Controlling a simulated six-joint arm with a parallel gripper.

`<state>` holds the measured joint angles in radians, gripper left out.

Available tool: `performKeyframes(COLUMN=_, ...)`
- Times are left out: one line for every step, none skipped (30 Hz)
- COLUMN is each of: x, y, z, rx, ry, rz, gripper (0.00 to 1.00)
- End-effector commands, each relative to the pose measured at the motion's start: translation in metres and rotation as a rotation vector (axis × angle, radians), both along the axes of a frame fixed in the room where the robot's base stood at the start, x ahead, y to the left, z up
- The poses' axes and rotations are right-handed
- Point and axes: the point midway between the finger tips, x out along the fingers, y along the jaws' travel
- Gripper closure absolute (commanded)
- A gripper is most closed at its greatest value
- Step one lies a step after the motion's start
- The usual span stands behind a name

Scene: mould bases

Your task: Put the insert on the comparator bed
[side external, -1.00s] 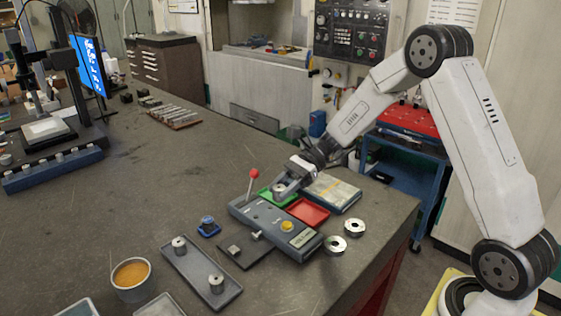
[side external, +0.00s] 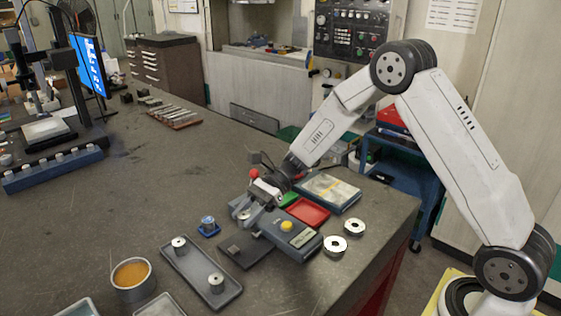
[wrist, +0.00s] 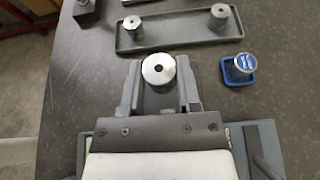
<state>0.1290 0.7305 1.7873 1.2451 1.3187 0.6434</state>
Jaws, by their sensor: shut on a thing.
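The insert is a short silver cylinder with a central hole (wrist: 158,69). It is upright between the fingers of my gripper (wrist: 160,88), which is shut on it; it also shows in the side view (side external: 242,212). My gripper is raised above the left end of a blue-grey bench device (side external: 300,244) with a yellow button and a red-knobbed lever. The device is partly hidden by my gripper.
A grey tray (side external: 197,268) holds two silver cylinders, with a blue holder (side external: 209,231) beside it. A red tray (side external: 308,212), a partly hidden green tray (side external: 288,200) and two metal rings (side external: 335,246) are to the right. A cup (side external: 132,287) stands front left.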

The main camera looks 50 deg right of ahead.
Motion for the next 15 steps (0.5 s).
performKeyframes(x=0.0, y=0.0, z=-0.002, rx=0.001, ry=0.0, rz=-0.001, gripper=1.0)
performKeyframes(x=0.0, y=0.0, z=-0.003, rx=0.001, ry=0.001, rz=-0.001, gripper=1.0)
performKeyframes(x=0.0, y=0.0, z=-0.005, rx=0.0, ry=0.001, rz=0.0, gripper=1.0)
performKeyframes(x=0.0, y=0.0, z=-0.007, rx=0.0, ry=0.001, rz=0.0, gripper=1.0)
performKeyframes(x=0.0, y=0.0, z=-0.008, rx=0.0, ry=0.001, rz=0.0, gripper=1.0)
performKeyframes(x=0.0, y=0.0, z=-0.011, rx=0.0, ry=0.001, rz=0.0, gripper=1.0)
performKeyframes(x=0.0, y=0.0, z=-0.012, rx=0.0, ry=0.001, rz=0.0, gripper=1.0)
performKeyframes(x=0.0, y=0.0, z=-0.014, rx=0.0, ry=0.001, rz=0.0, gripper=1.0)
performKeyframes(x=0.0, y=0.0, z=-0.017, rx=0.0, ry=0.001, rz=0.0, gripper=1.0)
performKeyframes(x=0.0, y=0.0, z=-0.019, rx=0.0, ry=0.001, rz=0.0, gripper=1.0)
performKeyframes(x=0.0, y=0.0, z=-0.021, rx=0.001, ry=0.001, rz=0.0, gripper=1.0)
performKeyframes(x=0.0, y=0.0, z=-0.023, rx=0.001, ry=0.002, rz=0.0, gripper=1.0)
performKeyframes(x=0.0, y=0.0, z=-0.025, rx=0.001, ry=0.001, rz=0.001, gripper=1.0)
performKeyframes(x=0.0, y=0.0, z=-0.027, rx=0.001, ry=0.001, rz=0.0, gripper=1.0)
performKeyframes(x=0.0, y=0.0, z=-0.029, rx=0.001, ry=0.0, rz=0.0, gripper=1.0)
